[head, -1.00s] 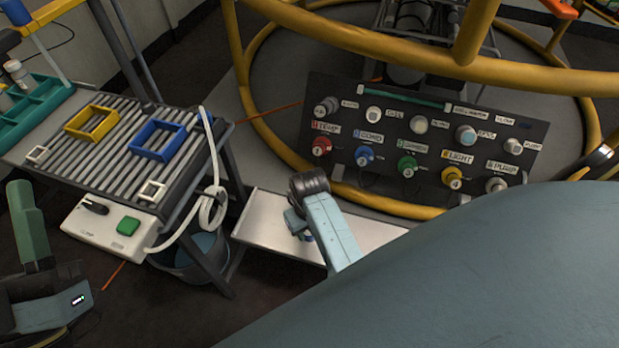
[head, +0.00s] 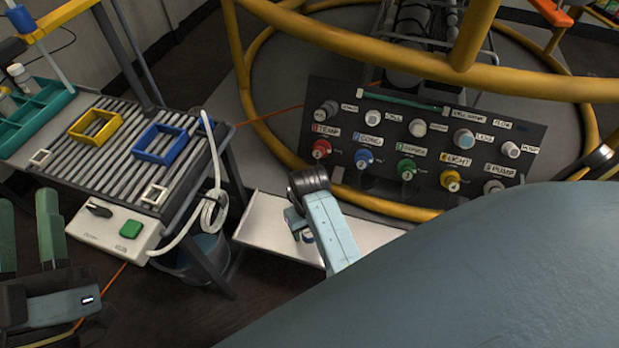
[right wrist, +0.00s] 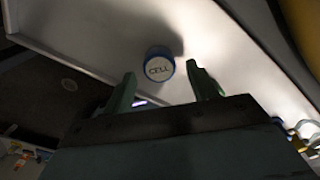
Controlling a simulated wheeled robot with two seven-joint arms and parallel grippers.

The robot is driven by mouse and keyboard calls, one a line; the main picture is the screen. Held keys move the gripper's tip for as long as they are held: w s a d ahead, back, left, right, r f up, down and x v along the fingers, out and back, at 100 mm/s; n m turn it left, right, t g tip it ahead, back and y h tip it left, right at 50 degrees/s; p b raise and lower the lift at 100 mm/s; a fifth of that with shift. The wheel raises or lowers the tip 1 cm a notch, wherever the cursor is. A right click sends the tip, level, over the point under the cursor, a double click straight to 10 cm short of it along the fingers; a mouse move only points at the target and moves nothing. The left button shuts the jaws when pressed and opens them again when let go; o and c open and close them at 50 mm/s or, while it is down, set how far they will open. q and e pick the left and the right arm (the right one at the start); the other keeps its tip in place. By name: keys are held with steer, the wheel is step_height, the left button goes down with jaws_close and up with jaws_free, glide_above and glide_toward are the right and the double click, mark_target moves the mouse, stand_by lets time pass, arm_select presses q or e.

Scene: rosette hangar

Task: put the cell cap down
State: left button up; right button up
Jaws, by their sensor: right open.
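The cell cap (right wrist: 159,66) is a round white cap with a blue rim, lettered CELL. In the right wrist view it stands on the white shelf (right wrist: 95,35), with a dark shadow beside it. My right gripper (right wrist: 161,73) is open, its green fingers apart on either side of the cap's near edge; I see no firm contact. In the head view a sliver of the cap (head: 308,237) shows beside my pale blue right arm, which hides most of the right gripper. My left gripper (head: 27,235) is at the lower left, green fingers apart and empty.
A slatted bench (head: 110,150) at left carries a yellow frame (head: 95,126), a blue frame (head: 160,143) and small white frames. A white control box (head: 115,232) hangs at its front. A dark panel of coloured knobs (head: 425,145) and a yellow rail (head: 380,208) stand behind the shelf.

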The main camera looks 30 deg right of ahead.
step_height(320, 180, up, 5)
steer(key=shift+r+p, duration=0.1)
steer(key=shift+p, duration=1)
arm_select(q)
steer(key=s+a+f+g+y+p, duration=0.1)
steer(key=s+a+f+g+y, duration=0.1)
steer(key=f+g, duration=0.4)
steer(key=s+a+f+g+y+p, duration=0.1)
steer(key=s+a+f+g+y, duration=0.1)
steer(key=f+g, duration=0.4)
steer(key=shift+a+f+n+g, duration=0.3)
steer(key=shift+f+g, duration=0.1)
steer(key=shift+f, duration=2.2)
arm_select(e)
steer(key=shift+r, duration=2.35)
